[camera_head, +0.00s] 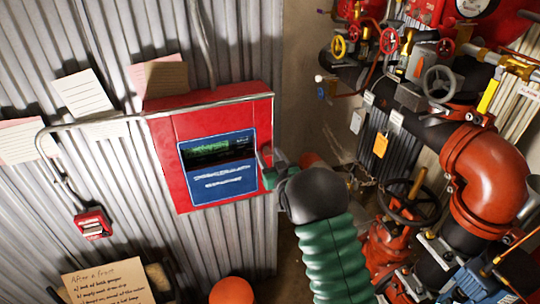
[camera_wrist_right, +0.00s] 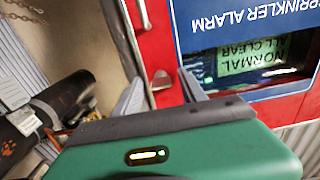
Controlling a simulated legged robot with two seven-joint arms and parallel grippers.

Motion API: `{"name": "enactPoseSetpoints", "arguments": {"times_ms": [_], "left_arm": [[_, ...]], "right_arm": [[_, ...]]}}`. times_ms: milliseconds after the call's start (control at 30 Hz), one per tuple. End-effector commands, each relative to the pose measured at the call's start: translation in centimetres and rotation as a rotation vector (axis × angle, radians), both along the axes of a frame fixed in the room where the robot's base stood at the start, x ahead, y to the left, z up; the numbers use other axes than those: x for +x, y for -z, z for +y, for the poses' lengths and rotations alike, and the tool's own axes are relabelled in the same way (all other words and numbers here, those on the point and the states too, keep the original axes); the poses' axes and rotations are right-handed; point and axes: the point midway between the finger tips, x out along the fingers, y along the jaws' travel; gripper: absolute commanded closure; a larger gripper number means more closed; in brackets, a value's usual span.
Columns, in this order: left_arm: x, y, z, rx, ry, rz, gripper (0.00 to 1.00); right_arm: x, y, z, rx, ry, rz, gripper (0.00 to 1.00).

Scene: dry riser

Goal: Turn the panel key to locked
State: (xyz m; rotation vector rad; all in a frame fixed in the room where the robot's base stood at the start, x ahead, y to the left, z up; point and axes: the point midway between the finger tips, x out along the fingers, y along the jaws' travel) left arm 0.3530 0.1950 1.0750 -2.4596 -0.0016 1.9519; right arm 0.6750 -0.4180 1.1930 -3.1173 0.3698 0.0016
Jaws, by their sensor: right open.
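The red alarm panel (camera_head: 222,105) is on the corrugated wall in the head view. Its blue face holds a display (camera_head: 215,150), which reads normal and all clear in the right wrist view (camera_wrist_right: 255,58), upside down. My right gripper (camera_head: 266,166) is at the panel's right edge. In the right wrist view its two grey fingers are apart, with a small red tab (camera_wrist_right: 161,79) showing between them, possibly the key. I cannot tell whether the fingers touch it. The key's position is not readable. My left gripper is not in view.
Red pipework (camera_head: 485,170) with valves and handwheels fills the right side. A small red call box (camera_head: 92,223) hangs lower left, joined to the panel by conduit. Paper notes (camera_head: 82,92) are on the wall, and a handwritten card (camera_head: 107,283) is at the bottom left.

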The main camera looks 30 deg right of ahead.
Motion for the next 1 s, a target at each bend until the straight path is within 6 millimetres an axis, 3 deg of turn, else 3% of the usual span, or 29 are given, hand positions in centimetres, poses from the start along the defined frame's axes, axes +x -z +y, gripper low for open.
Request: {"name": "enactPoseSetpoints", "arguments": {"times_ms": [67, 433, 767, 1000], "left_arm": [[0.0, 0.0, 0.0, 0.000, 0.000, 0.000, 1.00], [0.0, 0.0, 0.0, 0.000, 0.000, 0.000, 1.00], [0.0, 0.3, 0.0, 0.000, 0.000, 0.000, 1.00], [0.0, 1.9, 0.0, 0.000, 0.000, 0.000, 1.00]], "right_arm": [[0.0, 0.0, 0.0, 0.000, 0.000, 0.000, 0.51], [0.0, 0.1, -0.1, 0.000, 0.000, 0.001, 0.99], [0.0, 0.2, -0.1, -0.015, 0.001, 0.005, 1.00], [0.0, 0.5, 0.0, -0.105, 0.000, 0.027, 1.00]]}}
